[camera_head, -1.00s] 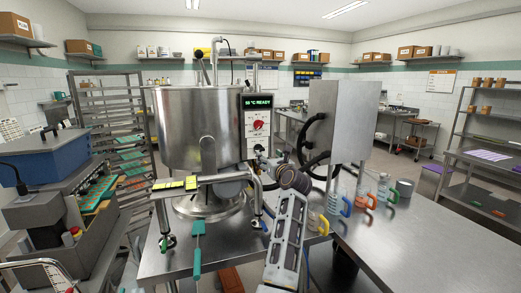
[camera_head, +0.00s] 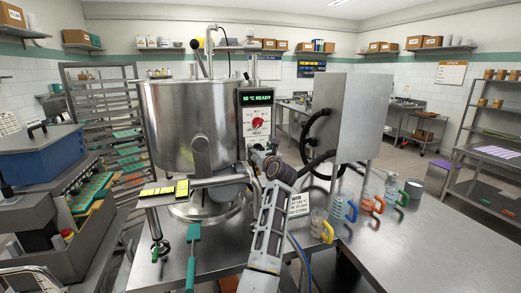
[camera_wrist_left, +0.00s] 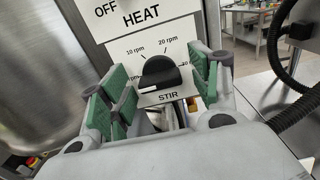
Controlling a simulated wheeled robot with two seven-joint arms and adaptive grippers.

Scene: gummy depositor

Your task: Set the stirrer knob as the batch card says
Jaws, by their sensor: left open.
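The black stirrer knob (camera_wrist_left: 158,72) sits on the white control panel (camera_wrist_left: 150,40), above the word STIR in the left wrist view. Marks for 10 rpm and 20 rpm show above it; the right end of the scale is hidden by a finger. I cannot tell its exact setting. My left gripper (camera_wrist_left: 162,90) is open, its green pads on either side of the knob, with visible gaps. In the head view this gripper (camera_head: 258,156) is at the panel's lower part. A white printed card (camera_head: 298,205) stands behind my arm, partly hidden; its small print is not surely readable.
The steel kettle (camera_head: 185,125) stands left of the panel. A red HEAT knob (camera_head: 258,123) and a READY display (camera_head: 257,98) are above. Several jugs (camera_head: 345,208) stand on the table (camera_head: 400,255).

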